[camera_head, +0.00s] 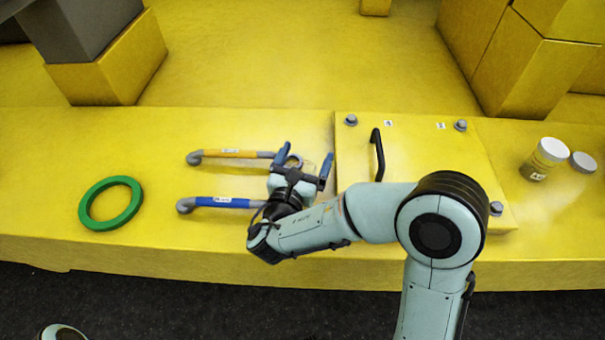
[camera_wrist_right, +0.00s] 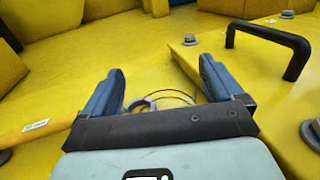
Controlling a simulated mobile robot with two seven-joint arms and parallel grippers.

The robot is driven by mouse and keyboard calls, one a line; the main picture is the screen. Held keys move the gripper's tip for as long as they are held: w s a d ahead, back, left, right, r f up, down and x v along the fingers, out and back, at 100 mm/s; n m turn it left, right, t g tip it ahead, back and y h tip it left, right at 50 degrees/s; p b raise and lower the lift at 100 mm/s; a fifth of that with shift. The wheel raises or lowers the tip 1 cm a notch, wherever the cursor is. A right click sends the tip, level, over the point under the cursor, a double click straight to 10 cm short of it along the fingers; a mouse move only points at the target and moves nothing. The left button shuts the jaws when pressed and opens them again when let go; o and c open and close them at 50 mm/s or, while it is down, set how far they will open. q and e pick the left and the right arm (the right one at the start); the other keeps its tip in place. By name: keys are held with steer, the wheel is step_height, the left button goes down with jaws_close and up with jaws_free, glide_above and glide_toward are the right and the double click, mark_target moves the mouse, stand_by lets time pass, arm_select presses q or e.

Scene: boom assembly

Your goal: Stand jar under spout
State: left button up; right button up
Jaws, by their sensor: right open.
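My right gripper (camera_head: 306,157) is open, with its two blue fingers spread over the yellow deck near the right ends of two bars. In the right wrist view the gripper (camera_wrist_right: 160,88) has a thin curved rim (camera_wrist_right: 178,94) and a grey curved piece (camera_wrist_right: 141,104) between or just beyond its fingers. I cannot tell whether these belong to a clear jar or a spout. A jar (camera_head: 545,158) with a pale top and a label stands at the far right of the deck, well away from the gripper. My left gripper is not in view.
A yellow bar (camera_head: 238,153) and a blue bar (camera_head: 225,202), with grey bent ends, lie left of the gripper. A green ring (camera_head: 111,203) lies farther left. A bolted plate with a black handle (camera_head: 378,154) is to the right. A grey disc (camera_head: 583,162) is beside the jar.

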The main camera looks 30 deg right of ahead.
steer(key=c, duration=1.1)
steer(key=shift+c, duration=0.7)
steer(key=shift+r, duration=0.15)
